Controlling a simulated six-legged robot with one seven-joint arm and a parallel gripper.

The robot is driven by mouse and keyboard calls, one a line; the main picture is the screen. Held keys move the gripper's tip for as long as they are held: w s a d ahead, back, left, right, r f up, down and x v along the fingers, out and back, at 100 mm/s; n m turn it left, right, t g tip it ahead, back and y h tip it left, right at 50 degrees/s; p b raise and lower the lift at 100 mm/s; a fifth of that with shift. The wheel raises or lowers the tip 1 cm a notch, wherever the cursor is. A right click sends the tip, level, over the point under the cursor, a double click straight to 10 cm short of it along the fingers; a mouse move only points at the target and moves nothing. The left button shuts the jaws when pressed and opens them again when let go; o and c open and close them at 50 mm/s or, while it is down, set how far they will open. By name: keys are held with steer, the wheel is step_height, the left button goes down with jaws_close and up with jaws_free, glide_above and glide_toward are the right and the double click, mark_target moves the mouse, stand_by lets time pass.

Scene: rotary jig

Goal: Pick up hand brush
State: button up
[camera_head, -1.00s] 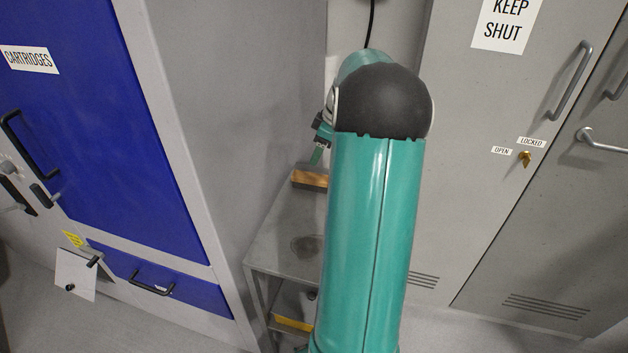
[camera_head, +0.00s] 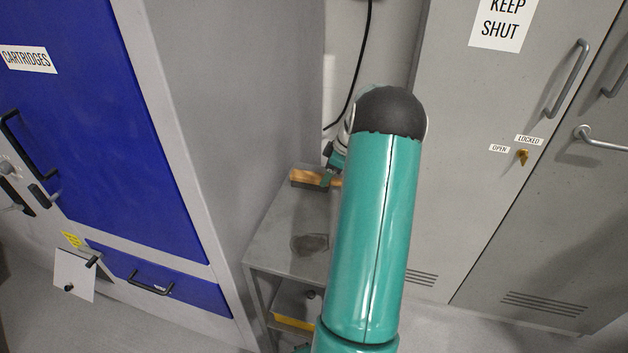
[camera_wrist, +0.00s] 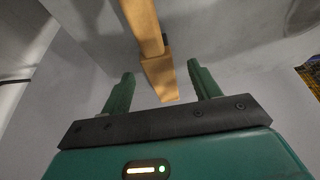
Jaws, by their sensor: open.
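The hand brush (camera_head: 306,177) lies on the far end of a small grey metal stand, its tan wooden part showing in the head view. In the wrist view the wooden brush (camera_wrist: 162,76) reaches down from the top edge as a narrow bar with a wider block at its near end. My gripper (camera_wrist: 163,73) is open, with one green finger on each side of that block and a visible gap to both. In the head view my gripper (camera_head: 329,177) is at the brush's right end, partly hidden by my arm. The bristles are not clearly seen.
The grey stand (camera_head: 272,243) is narrow, with a dark patch on its top and a yellow-edged lower shelf (camera_head: 294,322). A blue-fronted cabinet (camera_head: 110,130) stands close on the left. Grey lockers (camera_head: 480,210) stand on the right. A black cable (camera_head: 358,75) hangs behind.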

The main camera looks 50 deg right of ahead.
steer(key=x, duration=0.4)
steer(key=shift+d+f, duration=0.1)
steer(key=shift+f, duration=0.35)
steer(key=shift+c, duration=0.4)
steer(key=c, duration=1.1)
steer(key=shift+r, duration=0.15)
steer(key=shift+c, duration=0.2)
steer(key=shift+r, duration=0.7)
steer(key=s+a+r, duration=0.1)
steer(key=a+r, duration=1)
steer(key=a, duration=0.3)
steer(key=shift+s+r, duration=0.2)
steer(key=shift+s, duration=0.2)
